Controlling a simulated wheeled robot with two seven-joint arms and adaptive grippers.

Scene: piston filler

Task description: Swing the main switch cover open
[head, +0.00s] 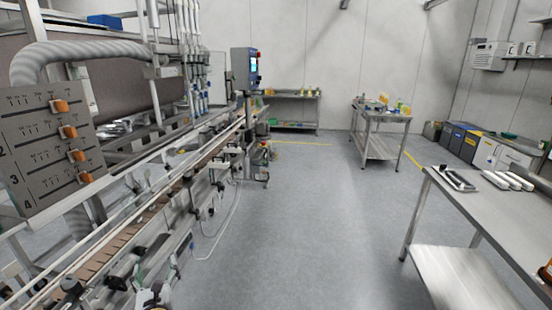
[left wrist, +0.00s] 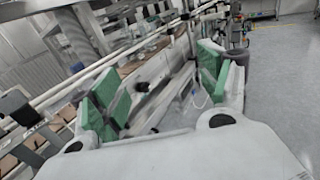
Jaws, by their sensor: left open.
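I cannot make out the main switch cover in either view. A grey control box (head: 243,69) with a lit screen and a red button on top stands on the machine in the head view, but no cover can be told on it. My left gripper (left wrist: 156,84) is open in the left wrist view, its green-padded fingers wide apart with nothing between them. The conveyor of the filler lies beyond and to the left of the fingers. In the head view the gripper shows only partly, low at the left by the conveyor (head: 133,232). My right gripper is out of view.
A grey panel with several orange knobs (head: 50,150) is close at the left. A steel table (head: 465,205) with trays stands at the right, a cart (head: 378,125) farther back. Bins (head: 465,140) line the right wall. The grey floor (head: 300,220) between is clear.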

